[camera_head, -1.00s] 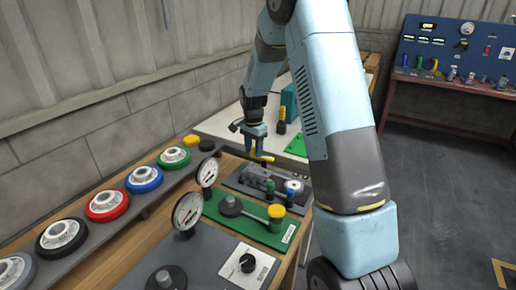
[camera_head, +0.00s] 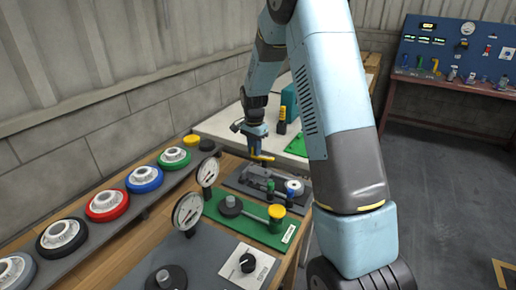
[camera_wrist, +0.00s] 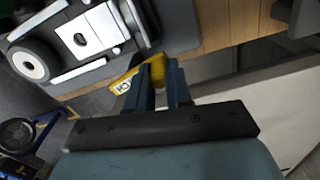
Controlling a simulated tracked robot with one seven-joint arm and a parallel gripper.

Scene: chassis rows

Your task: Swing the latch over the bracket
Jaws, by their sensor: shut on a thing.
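A yellow latch (camera_head: 262,157) with a dark-printed label shows just below my gripper (camera_head: 256,148) in the head view. In the wrist view the yellow latch (camera_wrist: 126,86) lies at the blue fingers of my gripper (camera_wrist: 165,84), which are shut on its yellow knob-like end. The latch's labelled arm reaches to the left, close to a pale metal block (camera_wrist: 92,34) on a grey fixture. The grey fixture plate (camera_head: 237,184) lies below the gripper in the head view. I cannot clearly make out which part is the bracket; the fingers and arm hide some of this area.
A green plate (camera_head: 270,235) with a yellow-topped post stands nearer on the bench. Two dial gauges (camera_head: 188,211) rise to its left. Coloured wheels (camera_head: 107,205) line the wall side. A white-topped table (camera_head: 215,125) is behind.

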